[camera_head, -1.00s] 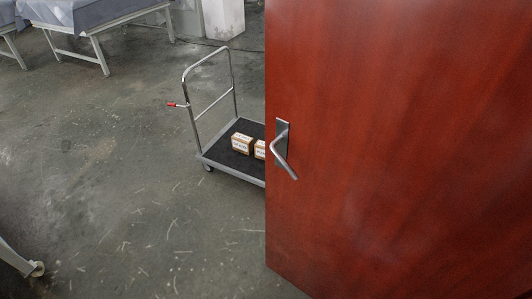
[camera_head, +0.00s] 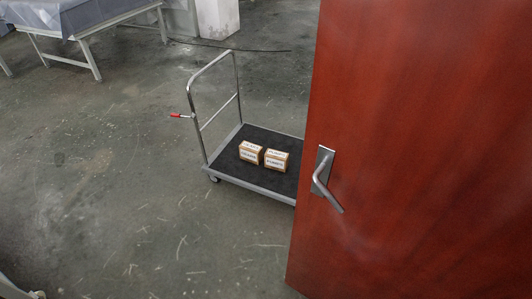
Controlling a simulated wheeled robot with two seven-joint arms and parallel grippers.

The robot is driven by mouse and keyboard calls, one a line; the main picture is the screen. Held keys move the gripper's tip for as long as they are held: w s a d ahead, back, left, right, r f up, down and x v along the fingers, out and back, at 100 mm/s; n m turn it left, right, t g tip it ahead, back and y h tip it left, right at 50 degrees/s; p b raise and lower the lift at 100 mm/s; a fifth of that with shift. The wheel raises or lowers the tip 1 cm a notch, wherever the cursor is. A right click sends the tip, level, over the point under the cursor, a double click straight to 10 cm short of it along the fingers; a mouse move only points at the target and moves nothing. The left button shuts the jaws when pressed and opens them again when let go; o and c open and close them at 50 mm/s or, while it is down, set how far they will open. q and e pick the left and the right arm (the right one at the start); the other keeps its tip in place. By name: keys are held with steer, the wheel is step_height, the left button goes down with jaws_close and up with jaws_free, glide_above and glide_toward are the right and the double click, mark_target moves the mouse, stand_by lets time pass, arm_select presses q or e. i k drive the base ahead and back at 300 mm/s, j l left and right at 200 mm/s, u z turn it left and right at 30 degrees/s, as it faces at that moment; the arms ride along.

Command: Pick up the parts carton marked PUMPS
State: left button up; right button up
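Two small brown cartons with white labels sit side by side on the dark deck of a platform trolley. The left carton (camera_head: 251,153) and the right carton (camera_head: 277,160) both stand upright and look closed. Their label print is too small to read with certainty, so I cannot tell which one is marked PUMPS. Neither of my grippers is in view.
The flat trolley (camera_head: 227,174) has a tall metal push handle at its left end. A red-brown door (camera_head: 420,150) with a lever handle (camera_head: 325,180) fills the right side and hides the trolley's right end. A covered table (camera_head: 75,20) stands at back left. The floor left of the trolley is clear.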

mark_target(274, 160)
steer(key=i+j, duration=0.3)
steer(key=j, duration=0.15)
steer(key=i+j+z, duration=0.1)
steer(key=i+j, duration=0.5)
steer(key=j, duration=0.3)
steer(key=i+j, duration=0.3)
steer(key=j, duration=0.15)
steer(key=i+z, duration=0.1)
steer(key=i, duration=0.4)
steer(key=i+j+z, duration=0.1)
steer(key=i, duration=0.4)
steer(key=j, duration=0.1)
